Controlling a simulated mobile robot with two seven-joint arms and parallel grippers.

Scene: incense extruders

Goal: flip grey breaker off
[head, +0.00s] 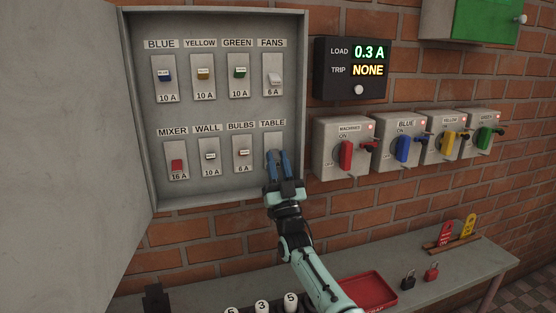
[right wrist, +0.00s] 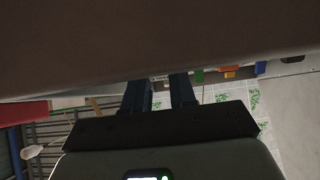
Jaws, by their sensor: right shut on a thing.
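The open breaker panel (head: 215,118) hangs on the brick wall with two rows of labelled breakers. The breaker under the TABLE label (head: 271,123) is at the lower right. Its grey plate (head: 268,155) shows a little beside my fingers; its toggle is mostly hidden, so its position and colour are unclear. My right gripper (head: 278,156) reaches up from below and is shut on this toggle. In the right wrist view the two dark fingers (right wrist: 160,94) point toward the panel, a small gap showing between them. My left gripper is not in view.
The BULBS breaker (head: 243,154) is close left of my gripper, and the FANS breaker (head: 273,76) is above. A meter (head: 352,70) reads 0.3 A and TRIP NONE. Rotary switches (head: 345,146) line the right wall. Below, a bench (head: 385,265) carries a red tray (head: 366,291) and padlocks (head: 408,281).

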